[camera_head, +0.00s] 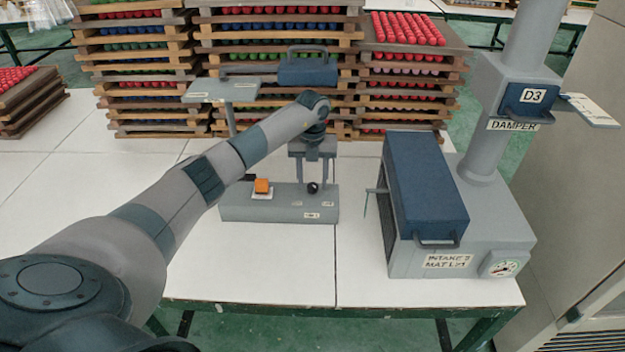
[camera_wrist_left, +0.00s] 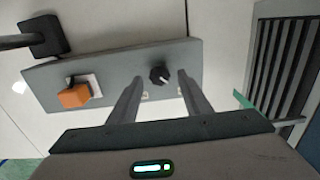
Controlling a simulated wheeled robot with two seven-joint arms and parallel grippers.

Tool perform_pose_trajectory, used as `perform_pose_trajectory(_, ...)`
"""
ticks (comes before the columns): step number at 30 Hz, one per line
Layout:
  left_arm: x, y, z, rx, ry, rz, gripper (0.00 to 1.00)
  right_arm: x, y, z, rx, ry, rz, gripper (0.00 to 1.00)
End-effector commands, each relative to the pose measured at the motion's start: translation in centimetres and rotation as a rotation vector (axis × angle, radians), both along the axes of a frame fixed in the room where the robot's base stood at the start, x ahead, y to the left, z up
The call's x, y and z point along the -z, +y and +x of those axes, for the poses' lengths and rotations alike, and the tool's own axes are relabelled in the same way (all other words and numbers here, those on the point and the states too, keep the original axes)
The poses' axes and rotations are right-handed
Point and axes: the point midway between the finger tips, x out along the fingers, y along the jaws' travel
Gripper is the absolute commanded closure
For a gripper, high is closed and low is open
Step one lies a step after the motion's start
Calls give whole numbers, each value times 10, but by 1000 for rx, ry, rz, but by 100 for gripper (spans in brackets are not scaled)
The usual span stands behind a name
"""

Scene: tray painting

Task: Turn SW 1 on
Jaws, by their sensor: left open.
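A grey control panel (camera_head: 235,210) lies on the white table, with an orange rocker switch (camera_head: 262,186) on its left part and a black rotary knob (camera_head: 313,187) on its right part. Small labels on the panel are too small to read, so I cannot tell which control is SW 1. My left gripper (camera_head: 312,182) is over the right part of the panel, pointing down. In the left wrist view its two fingers (camera_wrist_left: 155,90) are apart and empty. The black knob (camera_wrist_left: 159,75) shows between and just beyond the fingertips; the orange switch (camera_wrist_left: 76,95) is to their left. My right gripper is not in view.
A grey and blue machine (camera_head: 428,190) labelled INTAKE 3 stands right of the panel, with a gauge and a DAMPER D3 column (camera_head: 500,120). Stacked wooden trays (camera_head: 290,90) of coloured pieces fill the back. The table's front is clear.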

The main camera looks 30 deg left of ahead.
Motion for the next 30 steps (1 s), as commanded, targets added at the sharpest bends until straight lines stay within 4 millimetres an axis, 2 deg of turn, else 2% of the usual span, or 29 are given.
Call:
perform_pose_trajectory(6,11,0,0,1,0,1,56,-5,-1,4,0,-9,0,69)
perform_pose_trajectory(13,12,0,0,1,0,1,56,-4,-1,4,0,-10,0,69)
perform_pose_trajectory(14,12,0,0,1,0,1,58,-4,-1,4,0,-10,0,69)
perform_pose_trajectory(18,12,0,0,1,0,1,92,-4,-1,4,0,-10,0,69)
perform_pose_trajectory(19,12,0,0,1,0,1,97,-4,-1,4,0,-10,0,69)
perform_pose_trajectory(30,12,1,0,29,-1,2,97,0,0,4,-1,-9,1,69)
